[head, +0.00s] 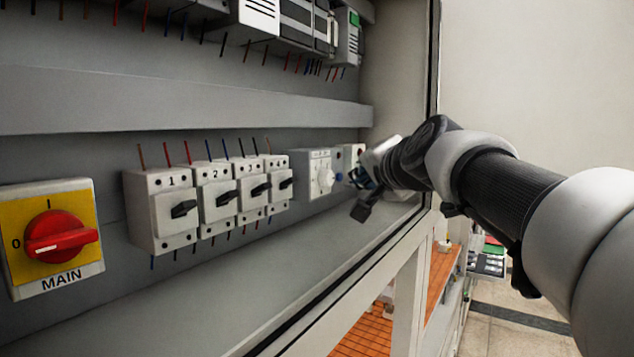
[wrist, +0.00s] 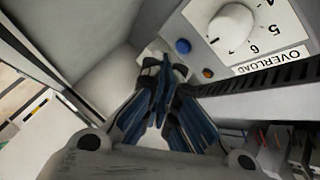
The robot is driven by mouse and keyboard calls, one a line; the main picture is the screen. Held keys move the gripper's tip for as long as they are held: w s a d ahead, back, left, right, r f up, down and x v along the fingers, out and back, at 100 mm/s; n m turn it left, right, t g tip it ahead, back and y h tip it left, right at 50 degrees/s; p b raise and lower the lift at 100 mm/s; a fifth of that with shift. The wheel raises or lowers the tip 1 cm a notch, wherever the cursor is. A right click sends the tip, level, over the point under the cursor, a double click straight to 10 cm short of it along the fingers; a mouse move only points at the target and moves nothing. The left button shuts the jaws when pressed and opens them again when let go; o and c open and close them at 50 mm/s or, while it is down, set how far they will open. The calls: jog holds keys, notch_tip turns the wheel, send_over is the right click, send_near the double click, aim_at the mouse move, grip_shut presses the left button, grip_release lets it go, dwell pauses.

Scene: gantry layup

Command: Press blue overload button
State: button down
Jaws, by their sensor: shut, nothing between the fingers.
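The blue overload button (wrist: 183,46) is a small round blue knob on the white overload unit (wrist: 285,30), beside its white numbered dial (wrist: 230,27). In the head view the overload unit (head: 313,160) is on the back panel, right of the numbered switches, and the blue button (head: 338,176) shows as a small spot at its right edge. My gripper (wrist: 165,64) is shut and empty, its fingertips just below and left of the button in the wrist view. Whether they touch it I cannot tell. In the head view my gripper (head: 353,178) is partly hidden by my wrist.
A small orange-red spot (wrist: 207,72) is near the blue button. Several numbered breakers (head: 200,200) and a red MAIN switch (head: 61,237) are to the left. The cabinet's side wall (head: 395,70) and front frame (head: 400,235) are close to my arm.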

jog(key=shift+s+d+f+b, duration=0.1)
jog(key=shift+s+d+b, duration=0.05)
jog(key=shift+d+b, duration=0.3)
jog(key=shift+s+d+b, duration=1.3)
jog(key=shift+d+b, duration=0.05)
jog(key=shift+d, duration=0.2)
